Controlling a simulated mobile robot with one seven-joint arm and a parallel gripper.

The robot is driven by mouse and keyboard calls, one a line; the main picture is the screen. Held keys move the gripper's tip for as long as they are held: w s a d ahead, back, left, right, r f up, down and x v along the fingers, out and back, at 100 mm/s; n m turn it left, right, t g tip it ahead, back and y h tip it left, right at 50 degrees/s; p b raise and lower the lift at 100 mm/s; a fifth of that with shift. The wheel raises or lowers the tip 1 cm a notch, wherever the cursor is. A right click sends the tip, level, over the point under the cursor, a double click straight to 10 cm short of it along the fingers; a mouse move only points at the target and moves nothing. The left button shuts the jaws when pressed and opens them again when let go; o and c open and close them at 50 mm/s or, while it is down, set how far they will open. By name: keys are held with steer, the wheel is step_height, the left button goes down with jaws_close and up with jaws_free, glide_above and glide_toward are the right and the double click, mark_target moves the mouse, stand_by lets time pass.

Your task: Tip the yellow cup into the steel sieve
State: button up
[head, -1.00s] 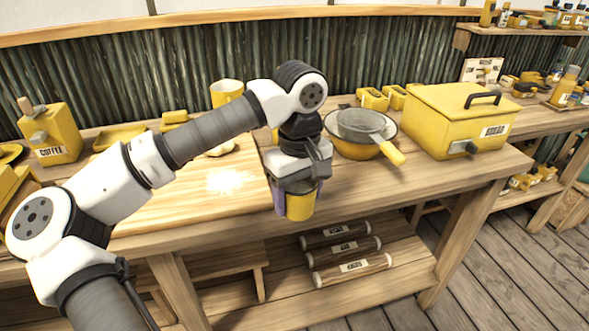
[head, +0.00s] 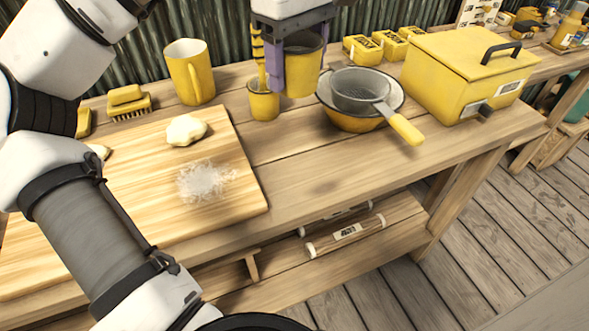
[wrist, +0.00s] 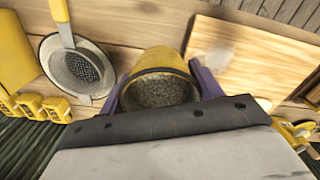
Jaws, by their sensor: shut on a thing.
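My gripper (head: 298,76) is shut on the yellow cup (head: 304,66), its purple fingers on either side. In the head view the cup is roughly upright above the bench, just left of the sieve. In the wrist view the cup (wrist: 158,66) shows grey grainy contents (wrist: 157,92). The steel sieve (head: 358,86), with a yellow handle (head: 405,128), rests on a yellow bowl with a pale inside and dark rim (head: 345,122). In the wrist view the sieve (wrist: 78,66) lies left of the cup, its mesh bare.
A small yellow pot (head: 264,103) holding a yellow utensil stands close by the held cup. A yellow mug (head: 189,72), a brush (head: 128,102) and a cutting board (head: 140,180) with dough (head: 186,130) and white powder are left. A yellow box (head: 465,70) stands right of the bowl.

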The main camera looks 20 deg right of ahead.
step_height(320, 180, down, 16)
steer(key=shift+f+p, duration=0.2)
steer(key=shift+p, duration=0.55)
steer(key=shift+w+f, duration=0.1)
steer(key=shift+f, duration=1.55)
steer(key=shift+f+b, duration=0.25)
steer(key=shift+b, duration=0.05)
steer(key=o, duration=1.1)
steer(key=shift+r+p, duration=0.25)
steer(key=shift+p, duration=0.55)
step_height(320, 180, up, 13)
steer(key=b, duration=0.3)
steer(key=shift+d+r, duration=0.1)
steer(key=shift+r, duration=0.1)
